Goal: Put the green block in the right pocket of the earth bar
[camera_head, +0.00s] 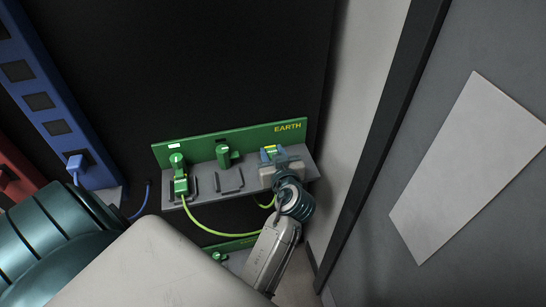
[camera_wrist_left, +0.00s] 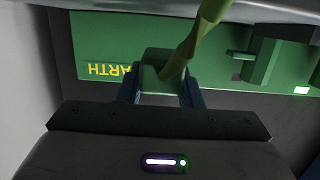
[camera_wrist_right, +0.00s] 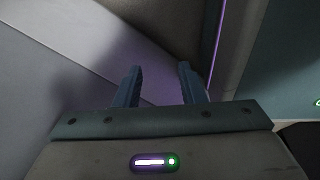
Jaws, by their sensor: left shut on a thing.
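The green earth bar (camera_head: 290,134) has a green back strip marked EARTH and a grey ledge (camera_head: 228,180) with pockets. My left gripper (camera_head: 269,154) is at the right end of the bar, over the right pocket. Its blue fingers are shut on the green block (camera_wrist_left: 160,78), with a yellow-green cable (camera_wrist_left: 193,50) coming out of it. The gripper hides the right pocket, so I cannot tell whether the block is seated. Another green block (camera_head: 180,186) with a cable stands at the left pocket. My right gripper (camera_wrist_right: 160,85) is open and empty in its wrist view.
A yellow-green cable (camera_head: 212,231) hangs below the ledge. A green clamp (camera_head: 224,156) is on the strip above the middle pocket. A blue bar (camera_head: 37,90) with a blue plug (camera_head: 75,165) and a red bar (camera_head: 18,172) stand left. A pale wall (camera_head: 362,80) is close on the right.

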